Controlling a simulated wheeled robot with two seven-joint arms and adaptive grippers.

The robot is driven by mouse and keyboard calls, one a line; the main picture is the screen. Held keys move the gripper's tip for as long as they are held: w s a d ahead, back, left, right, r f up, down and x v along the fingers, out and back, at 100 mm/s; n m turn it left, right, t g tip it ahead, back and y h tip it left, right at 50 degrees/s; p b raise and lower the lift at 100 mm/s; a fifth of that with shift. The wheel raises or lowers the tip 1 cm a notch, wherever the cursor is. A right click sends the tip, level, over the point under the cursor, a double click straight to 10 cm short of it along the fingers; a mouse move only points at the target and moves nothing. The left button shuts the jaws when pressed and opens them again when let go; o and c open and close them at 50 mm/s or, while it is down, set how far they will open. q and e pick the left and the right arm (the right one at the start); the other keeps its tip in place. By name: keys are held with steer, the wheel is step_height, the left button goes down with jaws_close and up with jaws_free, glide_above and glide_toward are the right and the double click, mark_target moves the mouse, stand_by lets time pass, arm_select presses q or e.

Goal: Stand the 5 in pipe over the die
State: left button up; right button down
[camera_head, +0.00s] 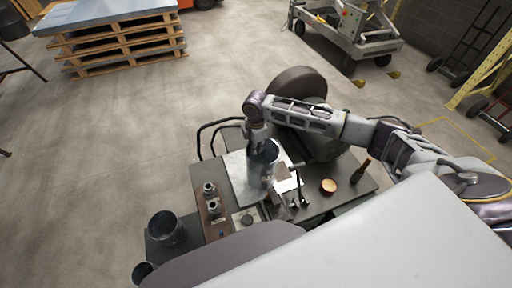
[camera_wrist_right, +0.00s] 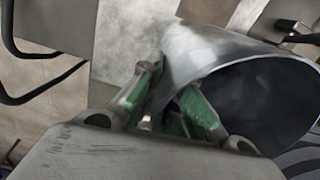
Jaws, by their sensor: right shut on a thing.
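The pipe (camera_head: 261,174) is a grey sheet-metal cylinder, roughly upright over the work table in the head view. My right gripper (camera_head: 260,142) is at its upper rim. In the right wrist view the fingers (camera_wrist_right: 170,105), with green pads, are shut on the pipe's wall, and its round open mouth (camera_wrist_right: 262,105) faces the camera. I cannot tell whether its lower end touches the table. I cannot make out the die for certain; the pipe hides what is directly under and behind it. My left gripper is not in view.
The table holds a pale sheet (camera_head: 238,168), small metal fittings (camera_head: 211,205) on a brown strip, a copper-coloured disc (camera_head: 328,186) and a dark upright handle (camera_head: 361,171). Dark open cylinders (camera_head: 166,229) stand at the lower left. A large dark wheel (camera_head: 297,84) is behind my right arm.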

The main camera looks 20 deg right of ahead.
steer(key=shift+f, duration=0.25)
stand_by(0.7)
steer(key=c, duration=1.5)
jaws_free()
steer(key=shift+c, duration=0.2)
steer(key=shift+f, duration=0.1)
steer(key=shift+r, duration=0.2)
steer(key=shift+r, duration=5.85)
steer(key=shift+f, duration=0.1)
